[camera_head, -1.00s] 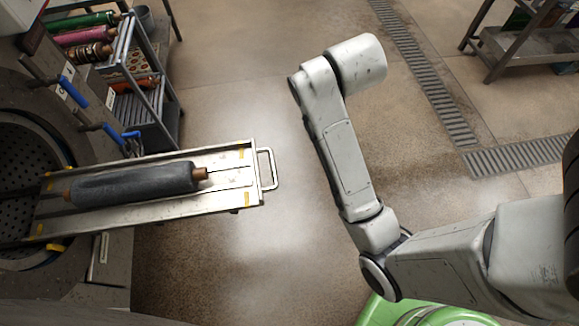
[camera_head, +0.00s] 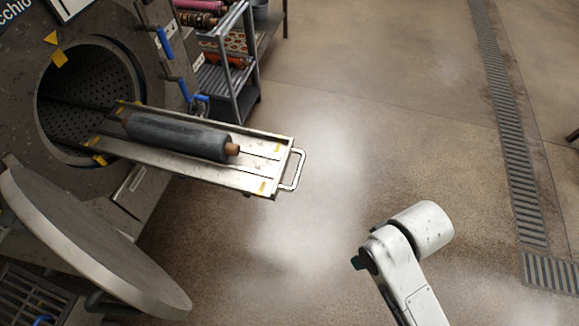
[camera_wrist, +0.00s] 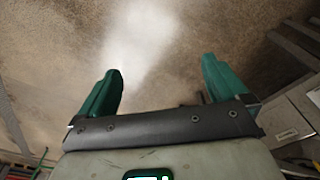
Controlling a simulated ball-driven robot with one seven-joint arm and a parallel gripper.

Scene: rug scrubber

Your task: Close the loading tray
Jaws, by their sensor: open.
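The loading tray (camera_head: 262,162) is a long metal tray sticking out of the round drum opening (camera_head: 88,95), with a U-shaped handle (camera_head: 298,170) at its outer end. A dark grey rolled rug (camera_head: 180,137) lies along it on a brown core. My gripper is mostly hidden behind my wrist in the head view; a small dark green part (camera_head: 357,263) shows, to the right of and nearer than the handle, apart from it. In the wrist view my gripper (camera_wrist: 158,88) has two green fingers wide apart, with only floor between them.
The round machine door (camera_head: 100,245) stands swung open below the tray. Blue-handled latches (camera_head: 170,75) sit beside the opening. A shelf cart (camera_head: 235,75) with rolls stands behind. The floor (camera_head: 370,140) right of the tray is clear, with a drain grate (camera_head: 510,140) farther right.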

